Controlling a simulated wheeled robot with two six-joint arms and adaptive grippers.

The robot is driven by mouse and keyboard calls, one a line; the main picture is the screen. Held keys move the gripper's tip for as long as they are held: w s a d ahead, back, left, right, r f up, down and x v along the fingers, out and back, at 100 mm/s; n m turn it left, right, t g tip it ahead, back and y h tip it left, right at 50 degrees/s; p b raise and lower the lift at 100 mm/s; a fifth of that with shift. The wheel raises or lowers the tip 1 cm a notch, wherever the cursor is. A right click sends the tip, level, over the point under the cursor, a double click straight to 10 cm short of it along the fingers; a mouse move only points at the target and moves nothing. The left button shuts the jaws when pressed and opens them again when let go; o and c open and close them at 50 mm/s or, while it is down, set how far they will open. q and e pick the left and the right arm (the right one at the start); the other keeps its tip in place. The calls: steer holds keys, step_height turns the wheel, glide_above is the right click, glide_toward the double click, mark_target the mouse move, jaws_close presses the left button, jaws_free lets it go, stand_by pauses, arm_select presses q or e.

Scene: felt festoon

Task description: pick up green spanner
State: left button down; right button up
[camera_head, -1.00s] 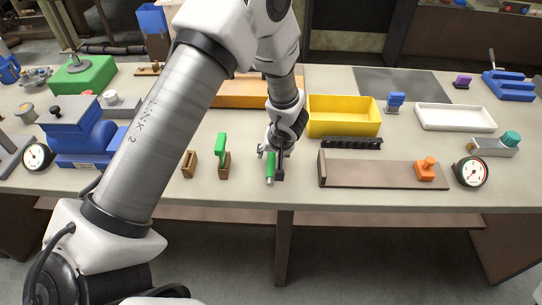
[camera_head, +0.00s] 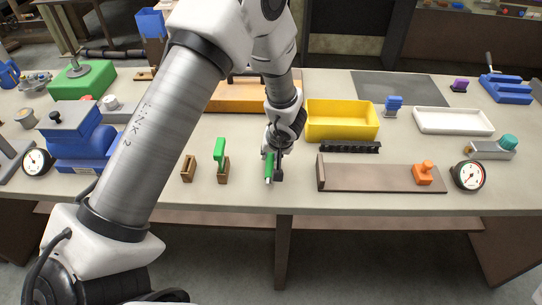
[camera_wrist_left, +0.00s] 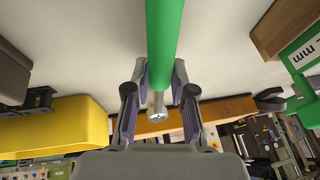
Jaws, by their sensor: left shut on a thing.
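My left gripper (camera_head: 272,156) is shut on a slim green tool (camera_head: 268,165), which stands over the front part of the workbench (camera_head: 300,193). In the left wrist view the tool is a smooth, round green rod (camera_wrist_left: 166,40) with a narrower metal end, between the two fingers (camera_wrist_left: 158,100). No spanner jaw shows on it, so I cannot tell whether it is the spanner. Another green tool (camera_head: 219,148) stands in a brown block (camera_head: 223,172) to the left. In the left wrist view it carries "mm" lettering (camera_wrist_left: 305,50), beside a dark hooked jaw. My right gripper is out of view.
An empty brown block (camera_head: 188,168) stands left of the green tool in its block. A yellow bin (camera_head: 342,133), a black rack (camera_head: 350,148) and a brown board (camera_head: 370,180) lie to the right. A blue machine (camera_head: 80,140) stands at left. The bench front edge is close.

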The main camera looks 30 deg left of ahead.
arm_select(q)
steer(key=shift+r, duration=0.9)
steer(key=s+b, duration=0.1)
steer(key=s, duration=0.1)
steer(key=s+b, duration=0.1)
steer(key=s, duration=0.1)
steer(key=s+b, duration=0.1)
steer(key=s, duration=0.2)
steer(key=shift+d, duration=0.3)
steer(key=s+b, duration=0.1)
steer(key=s, duration=0.1)
steer(key=s+r+b, duration=0.1)
steer(key=s, duration=0.5)
steer(key=shift+s+d+r+b, duration=0.2)
steer(key=shift+d+b, duration=0.15)
steer(key=shift+b, duration=0.05)
steer(key=shift+s+r, duration=0.1)
steer(key=shift+s, duration=0.25)
